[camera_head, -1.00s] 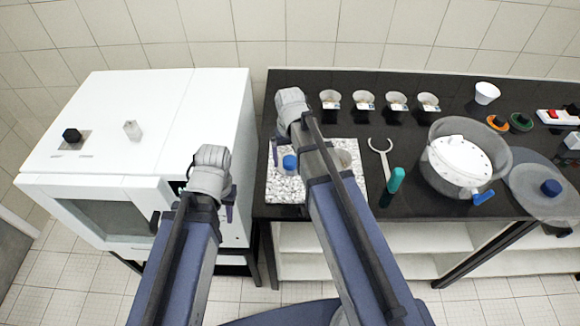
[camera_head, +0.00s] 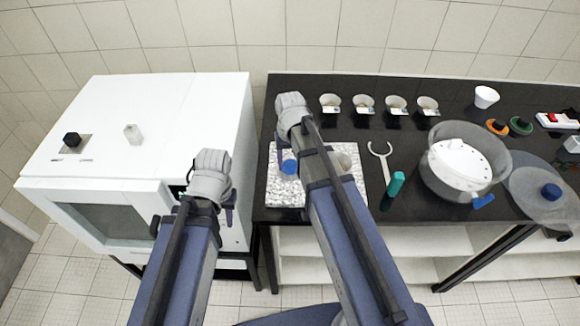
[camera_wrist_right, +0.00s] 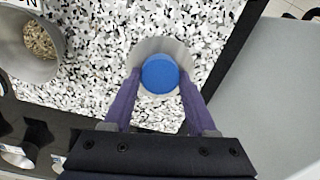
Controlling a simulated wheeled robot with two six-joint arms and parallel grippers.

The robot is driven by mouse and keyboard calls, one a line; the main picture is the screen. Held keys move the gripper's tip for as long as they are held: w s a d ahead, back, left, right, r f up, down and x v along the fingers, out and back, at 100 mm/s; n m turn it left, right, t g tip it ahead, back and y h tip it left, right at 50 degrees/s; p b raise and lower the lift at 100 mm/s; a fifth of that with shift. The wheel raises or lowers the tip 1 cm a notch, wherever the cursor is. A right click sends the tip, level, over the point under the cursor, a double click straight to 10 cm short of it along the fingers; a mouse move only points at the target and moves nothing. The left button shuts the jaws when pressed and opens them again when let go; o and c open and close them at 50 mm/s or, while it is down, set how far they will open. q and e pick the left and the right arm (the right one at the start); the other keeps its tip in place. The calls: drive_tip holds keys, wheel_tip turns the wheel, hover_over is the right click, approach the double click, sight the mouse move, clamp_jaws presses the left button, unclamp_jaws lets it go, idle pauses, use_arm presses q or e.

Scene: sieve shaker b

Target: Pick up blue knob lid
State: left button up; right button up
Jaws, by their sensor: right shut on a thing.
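The blue knob (camera_head: 289,166) of a lid shows at the left of the speckled board, beside my right gripper (camera_head: 280,152). In the right wrist view, the round blue knob (camera_wrist_right: 160,74) sits on a grey round rim (camera_wrist_right: 176,45) over the board. The purple fingers of my right gripper (camera_wrist_right: 160,88) are shut on this knob from both sides. Whether the lid touches the board is unclear. My left gripper (camera_head: 228,212) hangs in front of the white oven-like cabinet, its fingertips mostly hidden. Another blue knob (camera_head: 551,192) tops a clear lid at the far right.
The speckled board (camera_head: 285,194) also bears a grey cup with grains (camera_wrist_right: 30,62). Several small cups stand along the back of the black bench (camera_head: 385,137). A forked tool (camera_head: 381,150), a green-handled tool (camera_head: 396,184) and a clear sieve bowl (camera_head: 470,135) stand to the right.

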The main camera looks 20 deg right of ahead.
sight(290, 164)
drive_tip(key=shift+r, duration=0.1)
